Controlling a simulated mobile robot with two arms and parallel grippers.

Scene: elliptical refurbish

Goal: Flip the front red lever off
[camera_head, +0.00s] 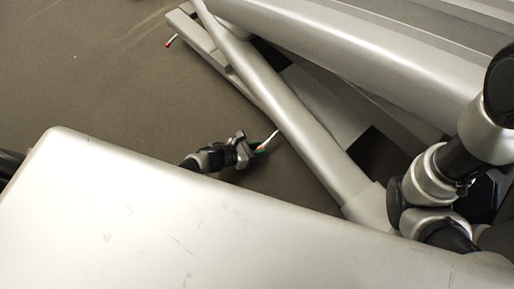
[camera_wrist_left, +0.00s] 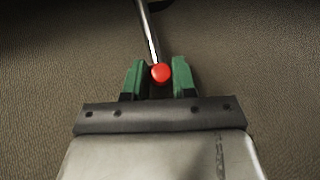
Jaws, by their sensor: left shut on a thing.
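The near lever, a thin silver rod (camera_head: 270,140) with a red ball tip (camera_wrist_left: 160,73), sticks out from the machine's lower side. My left gripper (camera_head: 257,148) is at its outer end; in the left wrist view the green fingers (camera_wrist_left: 158,80) stand on both sides of the red ball, shut on it. The rod (camera_wrist_left: 149,32) runs away upward from the ball in that view. A second red-tipped lever (camera_head: 169,41) sticks out farther back at the upper left, apart from my gripper. My right gripper is not in view.
The large silver machine (camera_head: 340,45) with its long slanted tube (camera_head: 275,90) fills the upper right, close beyond my left gripper. Brown floor (camera_head: 90,80) lies open to the left. My right arm's links are at the right edge.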

